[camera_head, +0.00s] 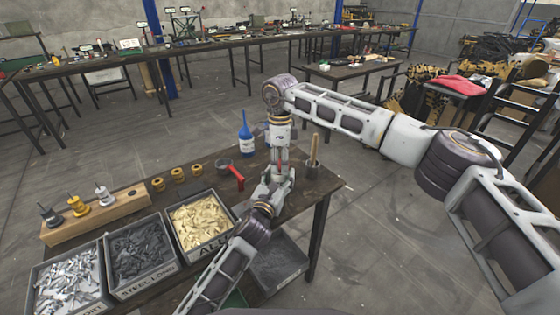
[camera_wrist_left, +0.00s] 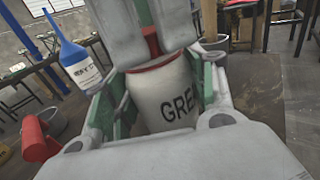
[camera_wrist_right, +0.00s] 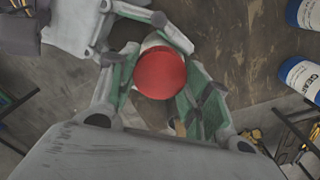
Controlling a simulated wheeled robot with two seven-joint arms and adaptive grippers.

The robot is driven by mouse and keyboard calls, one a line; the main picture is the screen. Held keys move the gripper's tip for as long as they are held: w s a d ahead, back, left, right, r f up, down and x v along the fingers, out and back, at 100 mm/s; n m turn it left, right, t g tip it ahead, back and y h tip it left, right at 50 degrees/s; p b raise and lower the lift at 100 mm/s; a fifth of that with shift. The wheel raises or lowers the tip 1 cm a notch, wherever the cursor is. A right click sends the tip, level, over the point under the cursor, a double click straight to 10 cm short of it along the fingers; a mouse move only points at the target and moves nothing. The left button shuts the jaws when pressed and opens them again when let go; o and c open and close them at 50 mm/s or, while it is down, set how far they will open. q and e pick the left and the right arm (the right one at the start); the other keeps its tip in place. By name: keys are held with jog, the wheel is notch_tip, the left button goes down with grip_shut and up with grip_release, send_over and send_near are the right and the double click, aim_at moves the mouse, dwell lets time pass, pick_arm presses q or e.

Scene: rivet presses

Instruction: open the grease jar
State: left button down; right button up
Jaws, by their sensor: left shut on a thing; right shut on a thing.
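The white grease jar (camera_wrist_left: 160,100) stands upright in the left wrist view, its dark lettering partly visible. My left gripper (camera_head: 272,190) is shut around its body, with green-padded fingers on both sides. The red lid (camera_wrist_right: 160,73) shows as a round disc between the fingers of my right gripper (camera_head: 280,170), which comes down from above and is shut on it. In the left wrist view, red shows between the right fingers and along the jar's top edge. I cannot tell whether the lid is seated or loose. In the head view the grippers mostly hide the jar.
A blue bottle (camera_head: 247,140) and a red-handled tool (camera_head: 232,174) stand close left of the grippers. A cup with a wooden-handled brush (camera_head: 313,168) is close right. Bins of parts (camera_head: 200,222) and a wooden block with several small pieces (camera_head: 95,216) fill the table's left.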

aim_at(280, 163)
jog(key=n, duration=0.3)
jog(key=shift+n, duration=0.4)
jog(key=n, duration=0.4)
jog(key=shift+n, duration=0.3)
jog(key=n, duration=0.3)
jog(key=shift+n, duration=0.4)
jog(key=n, duration=0.4)
jog(key=shift+r, duration=1.15)
dwell(0.5)
jog(key=shift+r, duration=2)
